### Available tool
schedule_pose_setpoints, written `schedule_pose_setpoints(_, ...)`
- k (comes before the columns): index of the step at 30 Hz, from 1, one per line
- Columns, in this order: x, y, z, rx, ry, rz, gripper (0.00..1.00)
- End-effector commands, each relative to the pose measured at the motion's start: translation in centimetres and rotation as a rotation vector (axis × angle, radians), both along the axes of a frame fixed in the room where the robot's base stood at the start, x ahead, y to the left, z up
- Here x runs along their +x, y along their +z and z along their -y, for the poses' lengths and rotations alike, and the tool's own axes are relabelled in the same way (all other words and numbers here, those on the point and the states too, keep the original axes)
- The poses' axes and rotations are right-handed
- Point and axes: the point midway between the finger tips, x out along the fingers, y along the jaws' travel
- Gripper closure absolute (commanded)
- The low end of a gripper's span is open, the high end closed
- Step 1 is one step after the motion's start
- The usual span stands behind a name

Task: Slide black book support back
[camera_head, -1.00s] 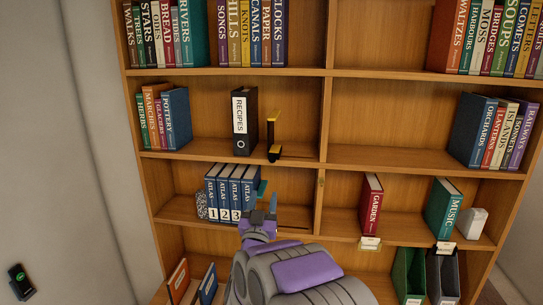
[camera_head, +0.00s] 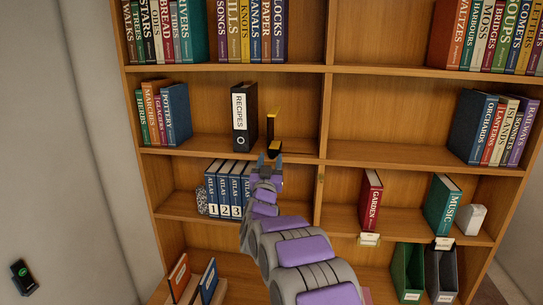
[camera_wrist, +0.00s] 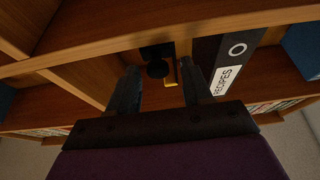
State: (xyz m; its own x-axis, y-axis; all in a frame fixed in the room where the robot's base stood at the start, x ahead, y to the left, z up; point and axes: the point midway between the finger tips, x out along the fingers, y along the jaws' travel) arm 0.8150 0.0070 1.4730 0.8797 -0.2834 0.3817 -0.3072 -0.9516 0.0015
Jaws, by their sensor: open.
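The black book support (camera_head: 275,147), with a yellow upright edge, stands on the left middle shelf, just right of the black RECIPES binder (camera_head: 244,118). In the head view its lower part is close behind my gripper (camera_head: 270,160). My gripper is open and empty, at the front edge of that shelf. In the wrist view, the dark round front of the support (camera_wrist: 157,68) and its yellow strip show beyond and between the two fingers of my gripper (camera_wrist: 160,82). I cannot tell whether any finger touches it.
The binder also shows right of the fingers in the wrist view (camera_wrist: 226,68). The shelf board (camera_head: 200,147) runs just below. Blue ATLAS volumes (camera_head: 225,188) stand on the shelf underneath. A vertical divider (camera_head: 326,120) stands right of the support, with bare shelf between.

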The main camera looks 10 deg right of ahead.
Motion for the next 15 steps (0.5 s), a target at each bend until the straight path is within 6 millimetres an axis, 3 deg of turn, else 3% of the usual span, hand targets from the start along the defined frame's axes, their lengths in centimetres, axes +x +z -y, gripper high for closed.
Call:
schedule_pose_setpoints(6, 1.7, 0.9, 0.6, 0.001, -0.002, 0.004, 0.50)
schedule_pose_setpoints(15, 2.3, 1.1, 0.8, 0.000, -0.001, 0.000, 0.50)
